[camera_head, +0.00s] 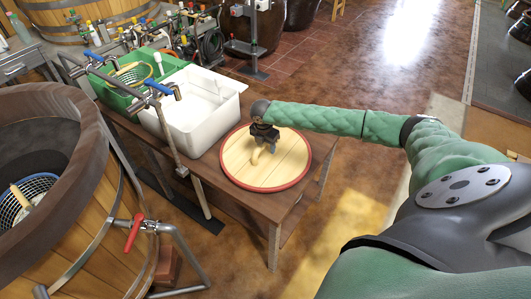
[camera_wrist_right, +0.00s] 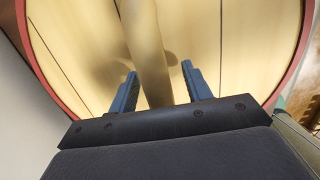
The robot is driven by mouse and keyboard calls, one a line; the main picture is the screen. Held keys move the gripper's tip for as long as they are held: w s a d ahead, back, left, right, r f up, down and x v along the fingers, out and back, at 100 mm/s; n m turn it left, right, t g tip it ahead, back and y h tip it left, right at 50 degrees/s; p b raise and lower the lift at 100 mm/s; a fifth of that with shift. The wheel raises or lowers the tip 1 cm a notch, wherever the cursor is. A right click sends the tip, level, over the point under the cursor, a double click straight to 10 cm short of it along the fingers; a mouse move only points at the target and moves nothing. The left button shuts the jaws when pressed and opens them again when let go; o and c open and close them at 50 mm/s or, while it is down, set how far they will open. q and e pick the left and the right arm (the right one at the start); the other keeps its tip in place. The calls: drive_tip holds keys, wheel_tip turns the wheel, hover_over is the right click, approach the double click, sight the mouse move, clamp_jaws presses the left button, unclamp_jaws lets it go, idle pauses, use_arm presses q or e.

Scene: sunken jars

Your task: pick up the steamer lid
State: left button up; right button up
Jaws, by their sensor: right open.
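The steamer lid (camera_head: 285,162) is a round, pale wooden disc with a red rim, lying flat on the brown table. A pale wooden handle (camera_head: 257,153) stands up on it. My right gripper (camera_head: 262,145) is over the lid at the handle. In the right wrist view, the lid (camera_wrist_right: 80,45) fills most of the picture, and its handle (camera_wrist_right: 146,45) runs down between the two blue fingers of my right gripper (camera_wrist_right: 159,88). The fingers are open, with a gap on each side of the handle. My left gripper is not in view.
A white sink basin (camera_head: 212,128) stands left of the lid on the table (camera_head: 258,205), with a green crate (camera_head: 112,98) beyond it. A large wooden vat (camera_head: 95,240) with a red-handled valve (camera_head: 134,232) is at the left. Open floor (camera_head: 330,245) lies right of the table.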

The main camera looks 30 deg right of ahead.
drive_tip(key=shift+f, duration=0.15)
idle(0.5)
clamp_jaws()
